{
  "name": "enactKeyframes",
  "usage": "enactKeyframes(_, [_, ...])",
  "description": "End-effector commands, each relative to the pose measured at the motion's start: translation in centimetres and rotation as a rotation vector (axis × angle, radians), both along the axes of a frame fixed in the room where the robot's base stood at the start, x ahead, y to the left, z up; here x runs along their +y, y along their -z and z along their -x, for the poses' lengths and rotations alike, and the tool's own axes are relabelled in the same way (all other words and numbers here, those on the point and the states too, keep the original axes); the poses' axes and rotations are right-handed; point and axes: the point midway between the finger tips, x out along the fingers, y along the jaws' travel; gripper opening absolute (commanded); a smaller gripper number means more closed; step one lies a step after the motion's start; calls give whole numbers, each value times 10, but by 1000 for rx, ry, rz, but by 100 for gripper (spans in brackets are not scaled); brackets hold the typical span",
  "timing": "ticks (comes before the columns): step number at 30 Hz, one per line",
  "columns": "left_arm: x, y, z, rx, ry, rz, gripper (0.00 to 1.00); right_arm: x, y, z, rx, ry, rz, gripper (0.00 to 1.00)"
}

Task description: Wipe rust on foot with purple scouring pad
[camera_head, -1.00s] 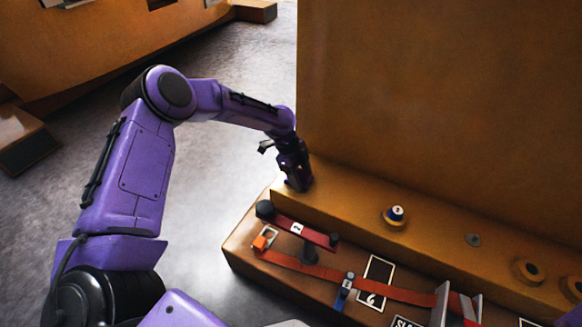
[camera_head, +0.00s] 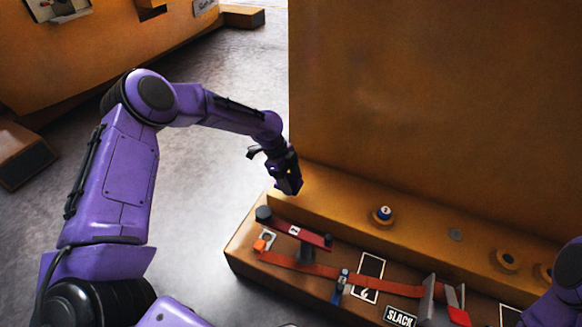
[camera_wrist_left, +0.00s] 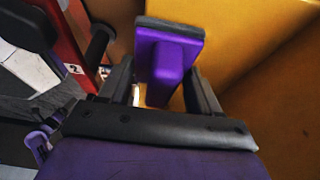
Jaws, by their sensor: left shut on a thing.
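My left gripper (camera_head: 288,184) is at the left end of the casting's orange foot ledge (camera_head: 345,192). In the left wrist view it is shut on the purple scouring pad (camera_wrist_left: 165,68), a purple block with a dark grey pad layer along its far edge. The pad is in front of the yellow-orange casting surface (camera_wrist_left: 235,40). I cannot tell whether the pad touches the foot. No rust patch can be made out; the gripper may hide it. My right gripper is not in view.
Below the foot, a brown platform (camera_head: 238,250) carries a red clamp bar (camera_head: 300,233), an orange strap (camera_head: 312,268) and a "SLACK" plate (camera_head: 400,316). The casting's tall wall (camera_head: 430,100) rises behind.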

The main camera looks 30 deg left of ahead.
Motion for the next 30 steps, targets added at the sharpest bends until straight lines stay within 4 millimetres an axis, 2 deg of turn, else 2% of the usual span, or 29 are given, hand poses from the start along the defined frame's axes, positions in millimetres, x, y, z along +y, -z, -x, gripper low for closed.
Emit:
enactKeyframes(1, [0, -10, 0, -1, -1, 0, 34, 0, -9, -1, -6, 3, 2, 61])
enactKeyframes(9, [1, -31, 1, 0, -2, 0, 34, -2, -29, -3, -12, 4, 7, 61])
enactKeyframes(23, [-2, -36, 0, -2, -25, 0, 34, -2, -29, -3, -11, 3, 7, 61])
enactKeyframes(26, [-19, -53, -4, -5, -140, 1, 34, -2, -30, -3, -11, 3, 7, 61])
enactKeyframes(30, [-52, -94, -7, -10, -476, -3, 34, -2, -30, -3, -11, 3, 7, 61])
